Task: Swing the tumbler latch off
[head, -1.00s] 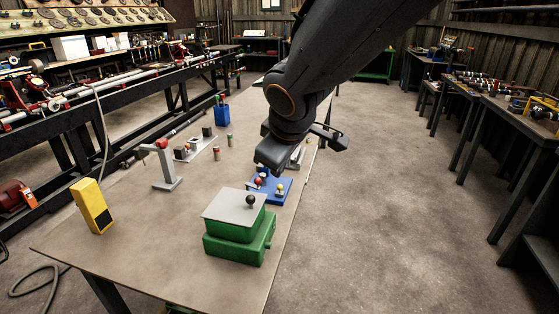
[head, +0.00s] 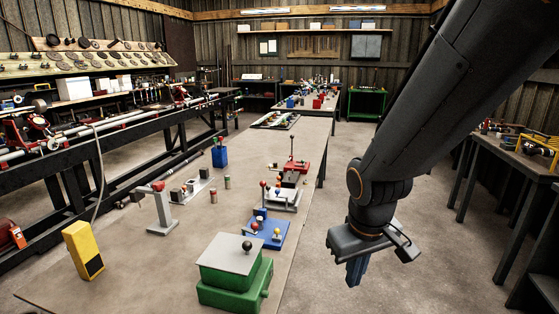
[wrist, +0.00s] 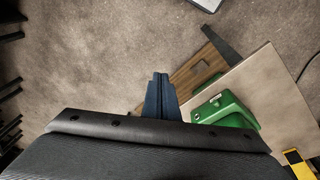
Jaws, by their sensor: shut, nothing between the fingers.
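My gripper (head: 356,273) hangs over the floor, right of the table's edge, with its fingers together and empty. Its closed fingers also show in the wrist view (wrist: 160,97). Several small lever fixtures stand along the table's right side: a blue base (head: 266,234) with red and yellow knobs, a grey base (head: 281,200) with small levers, and a red base (head: 293,171) with an upright lever. A green box (head: 232,285) with a grey lid and black knob is nearest. I cannot tell which of these carries the tumbler latch. My gripper touches none of them.
The table (head: 130,275) also bears a yellow device (head: 82,250), a grey stand with a red top (head: 160,208) and a blue cup (head: 219,156). A long lathe bench runs at left. The floor (head: 420,295) around my gripper is clear.

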